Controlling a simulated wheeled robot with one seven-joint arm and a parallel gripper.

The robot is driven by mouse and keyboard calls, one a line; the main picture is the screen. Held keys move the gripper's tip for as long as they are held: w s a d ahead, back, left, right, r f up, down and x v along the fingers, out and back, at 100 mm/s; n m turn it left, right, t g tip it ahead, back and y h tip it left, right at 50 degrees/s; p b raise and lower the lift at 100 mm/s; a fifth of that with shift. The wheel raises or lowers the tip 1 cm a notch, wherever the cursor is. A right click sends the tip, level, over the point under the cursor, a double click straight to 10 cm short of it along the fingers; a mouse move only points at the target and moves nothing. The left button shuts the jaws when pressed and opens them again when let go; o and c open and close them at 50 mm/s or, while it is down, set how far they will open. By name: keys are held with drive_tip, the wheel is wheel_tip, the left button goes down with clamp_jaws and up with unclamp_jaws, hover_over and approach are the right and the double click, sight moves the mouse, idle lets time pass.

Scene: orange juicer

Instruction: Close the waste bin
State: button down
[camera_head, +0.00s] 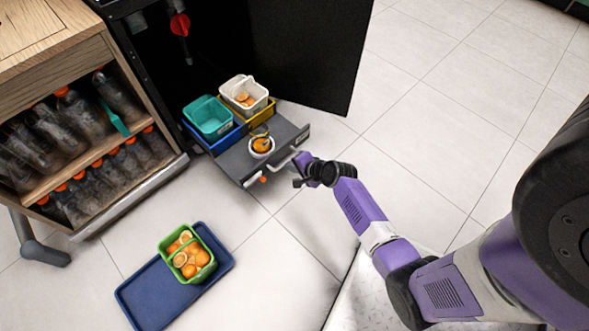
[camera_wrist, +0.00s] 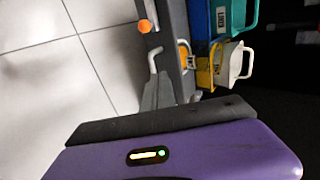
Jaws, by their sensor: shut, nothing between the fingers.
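The waste bin is a grey pull-out drawer (camera_head: 232,163) standing out of the dark lower cabinet opening. It carries a teal bin (camera_head: 210,118), a white bin (camera_head: 243,93) with orange peel, and blue and yellow holders. A small white cup (camera_head: 261,147) with orange pieces stands on its deck. A pale handle (camera_head: 284,161) is on its front; it also shows in the wrist view (camera_wrist: 153,58). My gripper (camera_head: 302,172) is shut and empty, right beside the drawer front. I cannot tell whether it touches the front.
The black cabinet door (camera_head: 315,50) stands open behind the drawer. A wooden shelf unit with bottles (camera_head: 75,135) is at the left. On the floor, a blue tray (camera_head: 150,292) holds a green basket (camera_head: 170,243) of oranges. The tiled floor at the right is clear.

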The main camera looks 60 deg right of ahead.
sight(272, 157)
drive_tip(key=w+f+b, duration=0.1)
drive_tip(key=w, duration=0.1)
drive_tip(key=w+d+f+b, duration=0.1)
drive_tip(key=w, duration=0.1)
drive_tip(key=w+f+b, duration=0.1)
drive_tip(key=shift+w+d+f, duration=0.15)
drive_tip(key=shift+w+d, duration=0.4)
drive_tip(key=shift+w, duration=0.4)
